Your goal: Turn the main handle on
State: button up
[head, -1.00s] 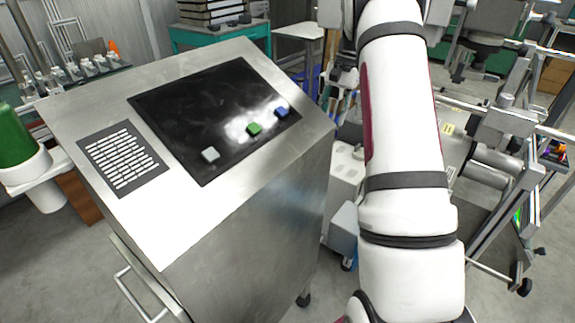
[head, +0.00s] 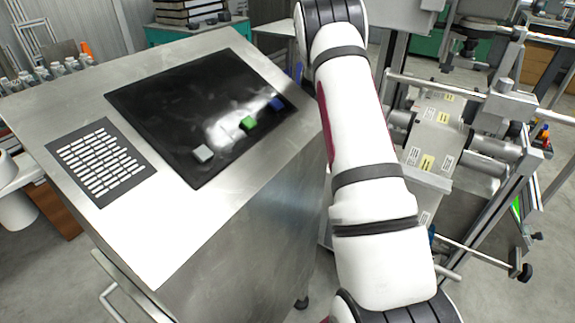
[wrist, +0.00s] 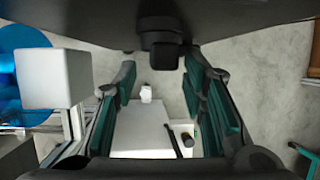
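My gripper (wrist: 162,112) shows only in the wrist view, with its two green-padded fingers wide apart and nothing between their pads. Beyond and below the fingers lies a pale box-like surface (wrist: 138,132) with a small white part (wrist: 146,93) at its far end and a black rod (wrist: 173,141) along its right side. I cannot tell whether any of these is the main handle. In the head view a metal bar handle (head: 118,298) is on the lower left side of the steel console (head: 185,235). My gripper is out of the head view.
The console's black panel (head: 165,100) carries grey, green and blue buttons. A metal-framed machine with rollers (head: 435,140) stands right of my arm. In the wrist view a white block (wrist: 54,78) and a blue round thing (wrist: 22,42) are close on the left.

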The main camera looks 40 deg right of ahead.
jog(key=shift+x, duration=1.7)
grip_shut()
jog(key=shift+s, duration=0.1)
